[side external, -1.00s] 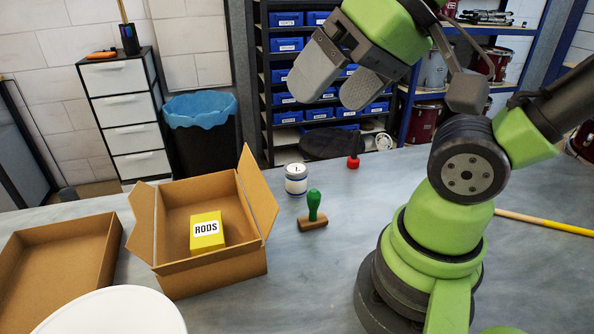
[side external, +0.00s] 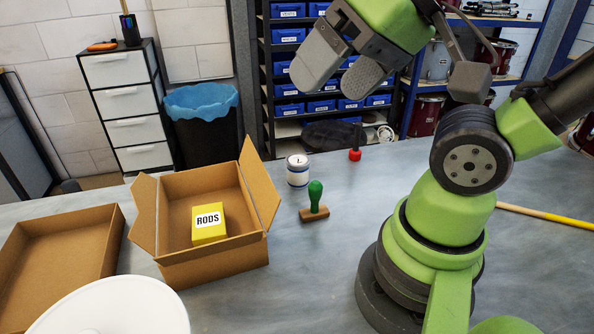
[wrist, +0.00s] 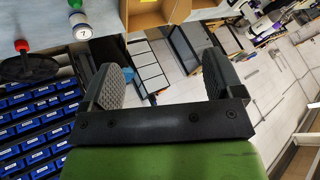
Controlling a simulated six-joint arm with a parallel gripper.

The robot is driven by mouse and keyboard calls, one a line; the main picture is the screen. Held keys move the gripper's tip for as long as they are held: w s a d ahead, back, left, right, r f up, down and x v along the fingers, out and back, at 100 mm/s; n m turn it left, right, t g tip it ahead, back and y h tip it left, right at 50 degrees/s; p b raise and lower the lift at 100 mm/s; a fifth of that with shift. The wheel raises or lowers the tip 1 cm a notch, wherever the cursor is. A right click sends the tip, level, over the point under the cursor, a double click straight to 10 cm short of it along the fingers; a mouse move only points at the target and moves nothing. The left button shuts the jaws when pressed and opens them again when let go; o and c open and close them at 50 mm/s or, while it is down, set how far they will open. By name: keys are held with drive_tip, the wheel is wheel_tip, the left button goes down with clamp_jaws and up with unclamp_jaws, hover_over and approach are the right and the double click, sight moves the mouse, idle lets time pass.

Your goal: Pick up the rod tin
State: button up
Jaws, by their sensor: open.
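The rod tin (side external: 208,223) is a yellow box with a white RODS label. In the side external view it sits inside an open cardboard box (side external: 216,264) with its flaps up. My gripper (side external: 341,80) is open and empty, raised above the bench to the upper right of the cardboard box, well away from the tin. In the wrist view my gripper's two fingers (wrist: 162,85) stand apart with nothing between them. The cardboard box (wrist: 150,18) shows at the top edge there; I cannot make out the tin in it.
A white and blue jar (side external: 298,172), a green-handled stamp (side external: 315,203) and a red-based item (side external: 355,155) stand right of the cardboard box. A second open carton (side external: 55,255) lies left, and a white round object (side external: 115,308) is in front. Bare bench (side external: 310,270) lies before my base.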

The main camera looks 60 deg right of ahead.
drive_tip(key=w+d+n+g+h, duration=0.1)
drive_tip(key=w+d+n+g, duration=0.1)
drive_tip(key=w+d, duration=0.35)
drive_tip(key=n+g+h, duration=0.1)
drive_tip(key=n+g, duration=0.4)
hover_over(297, 159)
drive_tip(key=f, duration=2.1)
drive_tip(key=shift+s+a, duration=0.1)
drive_tip(key=shift+s, duration=0.15)
drive_tip(key=shift+w+f, duration=0.15)
drive_tip(key=shift+f, duration=1.4)
drive_tip(key=shift+w+f, duration=0.15)
drive_tip(key=shift+f, duration=1.4)
drive_tip(key=c, duration=0.9)
drive_tip(key=shift+c, duration=0.2)
drive_tip(key=shift+r, duration=0.1)
